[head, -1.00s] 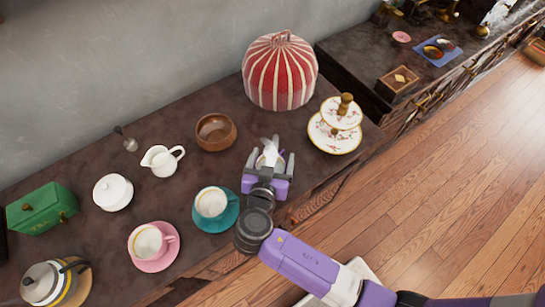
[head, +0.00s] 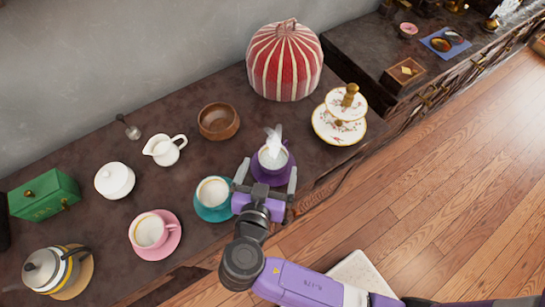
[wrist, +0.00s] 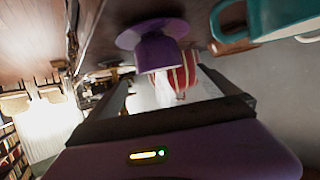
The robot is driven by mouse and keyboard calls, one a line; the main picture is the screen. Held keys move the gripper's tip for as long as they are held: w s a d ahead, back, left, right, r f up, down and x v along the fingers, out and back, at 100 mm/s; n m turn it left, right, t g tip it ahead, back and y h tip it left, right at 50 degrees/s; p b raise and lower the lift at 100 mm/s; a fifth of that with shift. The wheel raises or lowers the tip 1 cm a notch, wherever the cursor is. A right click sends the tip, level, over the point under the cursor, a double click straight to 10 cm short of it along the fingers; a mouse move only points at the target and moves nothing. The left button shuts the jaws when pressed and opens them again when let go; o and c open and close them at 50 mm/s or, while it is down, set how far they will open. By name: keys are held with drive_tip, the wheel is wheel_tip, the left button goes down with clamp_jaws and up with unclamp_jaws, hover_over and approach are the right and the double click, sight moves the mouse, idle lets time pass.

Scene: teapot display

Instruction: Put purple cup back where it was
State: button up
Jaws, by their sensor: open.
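The purple cup (head: 273,157) stands upright on its purple saucer (head: 259,175), on the dark counter near its front edge. A white, steam-like wisp rises from it. My gripper (head: 268,172) is open and empty just in front of the cup, with its fingers spread to either side of the saucer's front. In the wrist view, which is turned over, the cup (wrist: 158,54) and saucer (wrist: 140,34) show upside down beyond the gripper, clear of it. The saucer's front part is partly hidden by my gripper in the head view.
A teal cup on a teal saucer (head: 205,212) stands close at the gripper's left. A pink cup and saucer (head: 172,243) are farther left. A wooden bowl (head: 218,121), a striped cosy (head: 284,62) and a tiered stand (head: 327,124) are behind and to the right.

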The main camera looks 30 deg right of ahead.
drive_tip(key=shift+v, duration=1.4)
